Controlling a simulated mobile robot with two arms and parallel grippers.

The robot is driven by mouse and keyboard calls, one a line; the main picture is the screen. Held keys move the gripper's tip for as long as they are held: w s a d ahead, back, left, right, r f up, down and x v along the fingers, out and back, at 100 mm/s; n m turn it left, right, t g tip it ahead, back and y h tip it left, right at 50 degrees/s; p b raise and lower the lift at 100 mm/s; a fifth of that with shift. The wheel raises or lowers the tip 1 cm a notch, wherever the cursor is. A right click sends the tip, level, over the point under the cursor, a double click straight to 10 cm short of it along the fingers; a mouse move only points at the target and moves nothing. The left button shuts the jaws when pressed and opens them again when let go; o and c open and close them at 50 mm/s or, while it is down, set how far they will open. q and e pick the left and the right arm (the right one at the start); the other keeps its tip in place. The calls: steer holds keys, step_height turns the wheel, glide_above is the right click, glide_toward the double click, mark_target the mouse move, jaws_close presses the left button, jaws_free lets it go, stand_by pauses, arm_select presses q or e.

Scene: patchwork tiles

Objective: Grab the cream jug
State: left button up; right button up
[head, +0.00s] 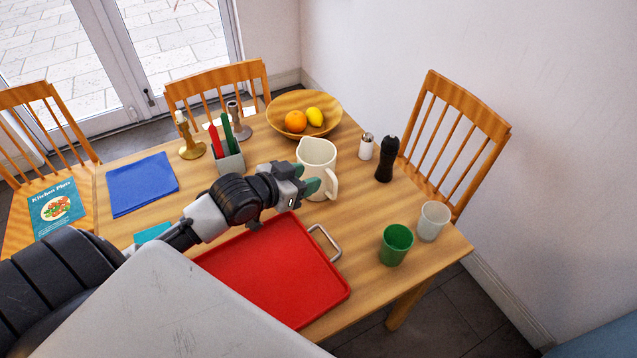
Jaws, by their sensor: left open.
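The cream jug (318,156) stands upright on the wooden table, its handle facing the lower right. My left gripper (309,181) is open, at the jug's lower left side in the picture. The fingers overlap the jug's lower part in the head view, and I cannot tell whether they touch it. My right gripper is not in view.
A red tray (275,275) with metal handles lies in front, partly under my arm. A grey holder (231,163) with red and green items, a fruit bowl (284,103), a white shaker (366,147), a black mill (386,160), a green cup (396,245) and a pale cup (433,221) stand around.

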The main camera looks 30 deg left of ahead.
arm_select(q)
steer(key=b, duration=0.7)
glide_toward(334, 198)
steer(key=w, duration=0.1)
steer(key=w+d, duration=0.1)
steer(key=w, duration=0.1)
steer(key=w+r, duration=0.1)
steer(key=shift+w+d, duration=0.15)
steer(key=shift+w, duration=0.05)
steer(key=x, duration=0.5)
steer(key=shift+w+r, duration=0.15)
steer(key=shift+w, duration=0.25)
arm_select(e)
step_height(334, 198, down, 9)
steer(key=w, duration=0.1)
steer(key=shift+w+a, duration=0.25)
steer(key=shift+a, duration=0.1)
arm_select(q)
steer(key=shift+s, duration=0.1)
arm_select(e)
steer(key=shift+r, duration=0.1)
arm_select(q)
jaws_close()
steer(key=shift+r, duration=0.15)
